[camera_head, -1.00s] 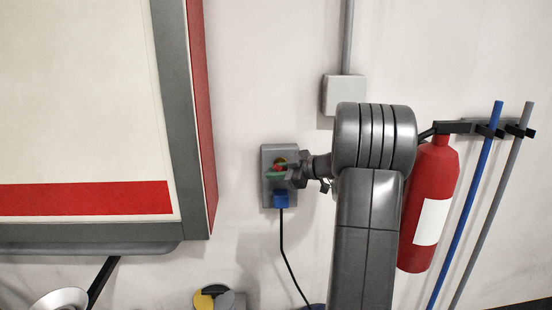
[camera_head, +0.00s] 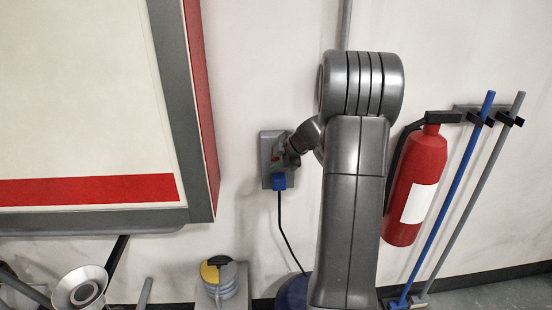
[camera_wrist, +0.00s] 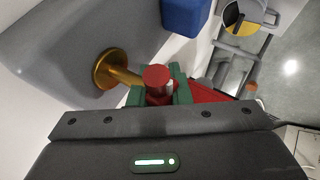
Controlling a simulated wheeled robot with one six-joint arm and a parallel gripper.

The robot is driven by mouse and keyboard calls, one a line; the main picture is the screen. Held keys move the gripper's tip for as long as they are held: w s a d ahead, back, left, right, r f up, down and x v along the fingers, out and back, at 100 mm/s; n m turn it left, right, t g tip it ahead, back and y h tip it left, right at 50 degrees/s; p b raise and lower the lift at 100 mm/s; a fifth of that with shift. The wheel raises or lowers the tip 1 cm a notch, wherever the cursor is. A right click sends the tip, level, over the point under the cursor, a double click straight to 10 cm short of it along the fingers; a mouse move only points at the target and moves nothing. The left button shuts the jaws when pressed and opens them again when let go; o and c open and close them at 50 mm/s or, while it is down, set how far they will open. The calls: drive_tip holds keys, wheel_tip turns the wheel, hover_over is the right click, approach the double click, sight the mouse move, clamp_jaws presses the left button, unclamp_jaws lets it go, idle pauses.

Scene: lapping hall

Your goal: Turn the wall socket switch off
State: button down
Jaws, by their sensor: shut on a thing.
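The grey wall socket box (camera_head: 266,171) is on the pale wall, right of the large board. A blue plug (camera_head: 279,182) sits in its lower part, with a black cable hanging down. In the wrist view the switch is a brass collar (camera_wrist: 106,69) and stem with a red round tip (camera_wrist: 157,76), standing out from the grey box face. My gripper (camera_wrist: 160,92), with green finger pads, is shut on the switch lever at its red tip. In the head view my gripper (camera_head: 283,158) reaches the box from the upper right and partly hides it.
A red fire extinguisher (camera_head: 415,190) hangs right of my arm, beside a blue pole (camera_head: 459,195) and a grey pole (camera_head: 486,175). The board's grey frame (camera_head: 180,110) stands left of the socket. A yellow and grey device (camera_head: 219,277) is below.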

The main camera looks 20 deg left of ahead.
idle(0.5)
drive_tip(key=c, duration=1.3)
unclamp_jaws()
drive_tip(key=shift+c, duration=0.2)
drive_tip(key=v, duration=1.3)
drive_tip(key=shift+s+r+b, duration=0.2)
drive_tip(key=shift+r+b, duration=0.1)
drive_tip(key=shift+r, duration=0.1)
drive_tip(key=x, duration=1.3)
drive_tip(key=shift+w+f+p, duration=0.2)
drive_tip(key=shift+f+p, duration=0.1)
drive_tip(key=shift+f, duration=0.15)
